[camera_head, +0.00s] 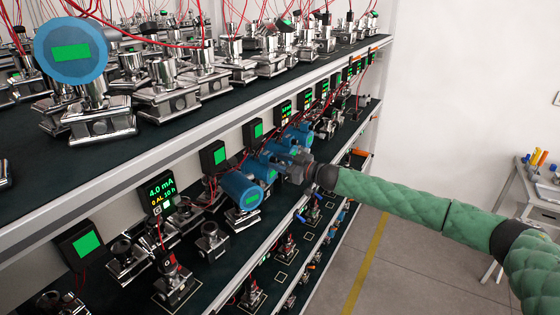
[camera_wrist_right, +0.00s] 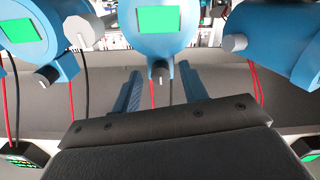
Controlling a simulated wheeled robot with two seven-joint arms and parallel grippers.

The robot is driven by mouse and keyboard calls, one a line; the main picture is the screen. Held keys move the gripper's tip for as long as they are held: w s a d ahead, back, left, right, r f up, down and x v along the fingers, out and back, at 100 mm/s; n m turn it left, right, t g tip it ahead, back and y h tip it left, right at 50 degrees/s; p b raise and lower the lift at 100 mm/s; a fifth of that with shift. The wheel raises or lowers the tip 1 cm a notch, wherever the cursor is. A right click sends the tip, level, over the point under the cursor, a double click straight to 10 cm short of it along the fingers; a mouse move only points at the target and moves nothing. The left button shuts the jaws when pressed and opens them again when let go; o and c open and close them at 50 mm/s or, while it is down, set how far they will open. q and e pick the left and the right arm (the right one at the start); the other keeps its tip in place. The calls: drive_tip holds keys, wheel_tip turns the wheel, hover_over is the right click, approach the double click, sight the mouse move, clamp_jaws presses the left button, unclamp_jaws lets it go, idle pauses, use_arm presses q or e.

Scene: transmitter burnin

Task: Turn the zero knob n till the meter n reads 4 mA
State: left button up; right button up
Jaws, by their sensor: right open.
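My right gripper (camera_head: 297,162) reaches from the right to a row of blue transmitters (camera_head: 240,190) on the middle shelf. In the right wrist view its two blue fingers (camera_wrist_right: 160,72) are open, one on either side of a small grey knob (camera_wrist_right: 158,75) under the middle transmitter (camera_wrist_right: 150,45). I cannot tell whether they touch it. That transmitter has a plain green display (camera_wrist_right: 158,20). One black meter (camera_head: 157,192) reads 4.0 mA in the head view. Farther meters (camera_head: 283,112) are too small to read. No label n is legible. My left gripper is not in view.
Neighbouring blue transmitters with grey knobs (camera_wrist_right: 235,43) flank the fingers closely. Red and black wires hang beside them. The upper shelf edge (camera_head: 180,160) runs above the row. A side table (camera_head: 535,185) stands at the right, with open floor before it.

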clamp_jaws()
drive_tip(key=shift+n+b, duration=0.4)
drive_tip(key=shift+n, duration=0.3)
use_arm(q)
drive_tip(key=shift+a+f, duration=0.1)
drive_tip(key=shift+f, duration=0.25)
use_arm(e)
unclamp_jaws()
drive_tip(key=shift+s+d+f+b, duration=0.15)
drive_tip(key=shift+s+d+b, duration=0.2)
drive_tip(key=shift+d+b, duration=0.15)
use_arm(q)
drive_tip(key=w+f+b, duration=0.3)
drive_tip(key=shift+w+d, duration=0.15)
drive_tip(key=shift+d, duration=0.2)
use_arm(e)
drive_tip(key=v, duration=0.6)
drive_tip(key=shift+s+d, duration=0.2)
